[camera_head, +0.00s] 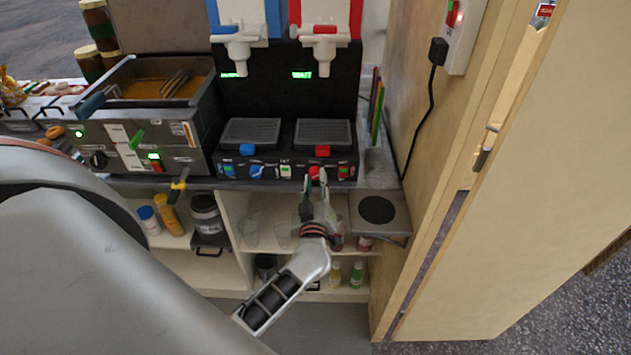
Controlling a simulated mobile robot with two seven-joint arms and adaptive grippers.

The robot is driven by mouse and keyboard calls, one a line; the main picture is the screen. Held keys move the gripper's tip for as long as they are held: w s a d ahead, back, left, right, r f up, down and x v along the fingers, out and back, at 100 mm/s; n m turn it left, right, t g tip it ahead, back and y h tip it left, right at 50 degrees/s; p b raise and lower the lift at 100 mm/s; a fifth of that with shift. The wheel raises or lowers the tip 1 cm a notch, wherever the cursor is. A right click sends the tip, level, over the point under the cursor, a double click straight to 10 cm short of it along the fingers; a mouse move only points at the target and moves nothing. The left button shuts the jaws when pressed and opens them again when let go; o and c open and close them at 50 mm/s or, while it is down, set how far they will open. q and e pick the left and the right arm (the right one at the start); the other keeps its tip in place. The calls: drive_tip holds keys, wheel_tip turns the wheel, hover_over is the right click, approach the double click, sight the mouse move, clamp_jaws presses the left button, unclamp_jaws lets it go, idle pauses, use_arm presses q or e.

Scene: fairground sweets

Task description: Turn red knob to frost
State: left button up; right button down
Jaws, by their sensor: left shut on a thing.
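The slush machine (288,100) stands on the counter with a blue side and a red side. The red knob (316,173) is on its front panel, under the red-side drip tray (323,133). My left gripper (316,182) reaches up from below, its fingers closed around the red knob and partly hiding it. The knob's pointer and the markings around it are too small to read. A green display (302,75) above the red side reads "WAIT". A blue knob (257,171) sits further left on the same panel. My right gripper is not in view.
A fryer (150,120) with orange oil stands left of the machine. Shelves with bottles (356,275) and jars lie below the counter. A small side shelf (380,212) with a black disc juts out right of my gripper, near the wooden wall.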

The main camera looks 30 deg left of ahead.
use_arm(q)
drive_tip(key=o, duration=1.1)
drive_tip(key=v, duration=1.2)
